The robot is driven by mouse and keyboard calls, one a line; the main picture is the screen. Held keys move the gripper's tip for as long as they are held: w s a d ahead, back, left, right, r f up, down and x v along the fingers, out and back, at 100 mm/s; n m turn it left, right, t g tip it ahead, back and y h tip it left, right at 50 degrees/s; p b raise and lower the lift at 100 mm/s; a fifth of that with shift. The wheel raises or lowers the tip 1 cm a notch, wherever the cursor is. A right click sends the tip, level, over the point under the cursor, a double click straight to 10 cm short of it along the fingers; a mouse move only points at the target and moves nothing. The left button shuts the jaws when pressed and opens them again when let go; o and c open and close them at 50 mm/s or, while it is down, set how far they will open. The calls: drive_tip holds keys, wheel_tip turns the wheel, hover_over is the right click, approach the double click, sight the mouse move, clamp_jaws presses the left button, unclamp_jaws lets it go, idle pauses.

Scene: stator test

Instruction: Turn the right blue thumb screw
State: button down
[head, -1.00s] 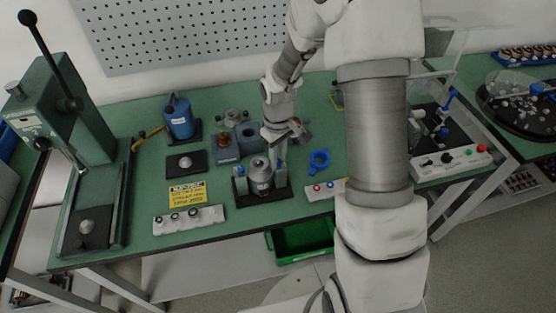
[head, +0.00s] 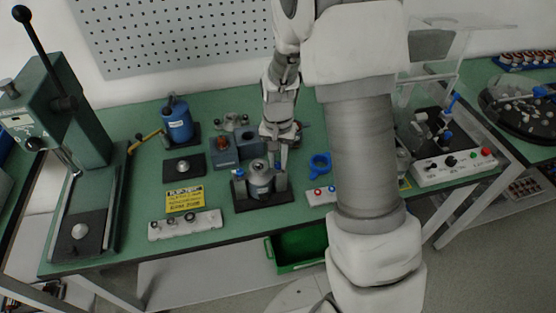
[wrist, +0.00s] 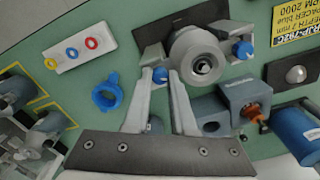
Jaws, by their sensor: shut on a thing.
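The stator fixture is a dark base (head: 262,203) with a silver cylindrical part (head: 261,180) between two grey posts. In the wrist view the same silver part (wrist: 200,62) shows from above. The right blue thumb screw (wrist: 160,74) is on the fixture side nearest the blue ring, between my fingertips. My gripper (wrist: 159,80) is shut on it, one light finger on each side. In the head view my gripper (head: 283,163) points down at the right post, and the screw there is mostly hidden. The other blue thumb screw (head: 240,174) is free on the left post.
A blue ring (head: 320,163) and a button box (head: 322,196) lie right of the fixture. A grey-blue block (head: 250,141) stands behind it. A yellow label (head: 185,197) and a white panel with knobs (head: 184,225) are to the left.

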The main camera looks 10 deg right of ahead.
sight(278, 164)
drive_tip(key=m, duration=0.5)
drive_tip(key=shift+m+p, duration=0.4)
idle(0.4)
drive_tip(key=c, duration=0.7)
unclamp_jaws()
drive_tip(key=shift+c, duration=0.2)
wheel_tip(278, 164, up, 17)
drive_tip(key=p, duration=0.1)
drive_tip(key=shift+r, duration=0.2)
drive_tip(key=s+r+n+t, duration=0.2)
drive_tip(key=s+r+n, duration=0.2)
drive_tip(key=s, duration=0.6)
drive_tip(key=s+r+n+t, duration=0.3)
drive_tip(key=s+r+n, duration=0.2)
drive_tip(key=s, duration=0.5)
drive_tip(key=shift+d+n+t, duration=0.3)
drive_tip(key=shift+d+n, duration=0.15)
drive_tip(key=shift+n, duration=0.45)
